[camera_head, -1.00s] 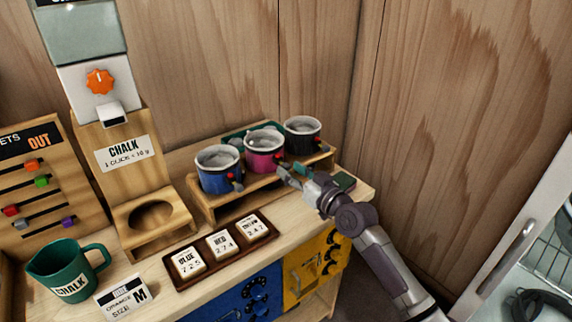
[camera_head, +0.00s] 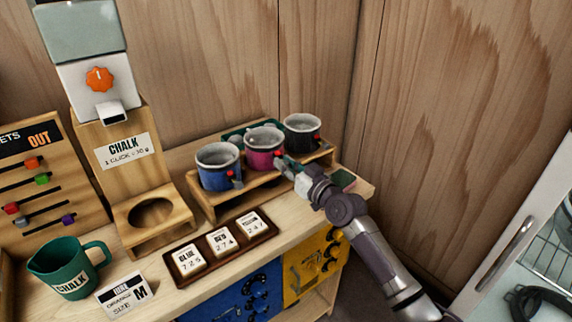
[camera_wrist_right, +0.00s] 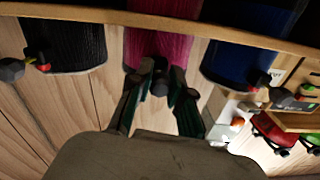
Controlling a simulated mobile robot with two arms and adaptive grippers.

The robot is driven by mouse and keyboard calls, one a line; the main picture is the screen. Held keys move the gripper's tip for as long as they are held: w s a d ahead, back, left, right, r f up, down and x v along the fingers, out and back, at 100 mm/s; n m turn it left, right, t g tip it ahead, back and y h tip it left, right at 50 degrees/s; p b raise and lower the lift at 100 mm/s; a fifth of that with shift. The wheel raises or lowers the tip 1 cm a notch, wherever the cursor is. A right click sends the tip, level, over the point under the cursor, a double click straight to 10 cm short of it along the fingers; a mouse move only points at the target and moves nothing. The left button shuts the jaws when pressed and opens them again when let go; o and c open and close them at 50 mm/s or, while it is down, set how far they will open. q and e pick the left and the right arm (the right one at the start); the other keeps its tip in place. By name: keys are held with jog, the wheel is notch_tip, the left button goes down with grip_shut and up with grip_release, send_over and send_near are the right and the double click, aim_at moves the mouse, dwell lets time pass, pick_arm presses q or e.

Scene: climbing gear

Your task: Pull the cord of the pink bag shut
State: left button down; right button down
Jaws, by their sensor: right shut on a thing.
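The pink bag (camera_head: 262,160) stands in the middle of a wooden rack, between the blue bag (camera_head: 218,176) and the black bag (camera_head: 302,139). Its pale-rimmed top looks open. A red bead of its cord (camera_head: 281,153) shows at its right side. My right gripper (camera_head: 287,163) is at that side, shut on the cord's dark end knob. In the right wrist view, the knob (camera_wrist_right: 159,88) sits between the green-padded fingers, in front of the pink bag (camera_wrist_right: 172,48). The fingers partly hide the cord. My left gripper is not in view.
The wooden rack (camera_head: 252,193) holds the three bags close together. In front lies a dark tray (camera_head: 262,240) with labelled tiles. A chalk dispenser (camera_head: 122,153) and a green jug (camera_head: 65,270) stand to the left. The wooden wall rises behind.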

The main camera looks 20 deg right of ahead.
jog(key=p+v, duration=0.1)
jog(key=v, duration=0.5)
jog(key=shift+s, duration=0.25)
jog(key=shift+a, duration=0.1)
jog(key=c, duration=1)
grip_release()
jog(key=shift+c, duration=0.2)
jog(key=v, duration=1.2)
jog(key=shift+f, duration=0.1)
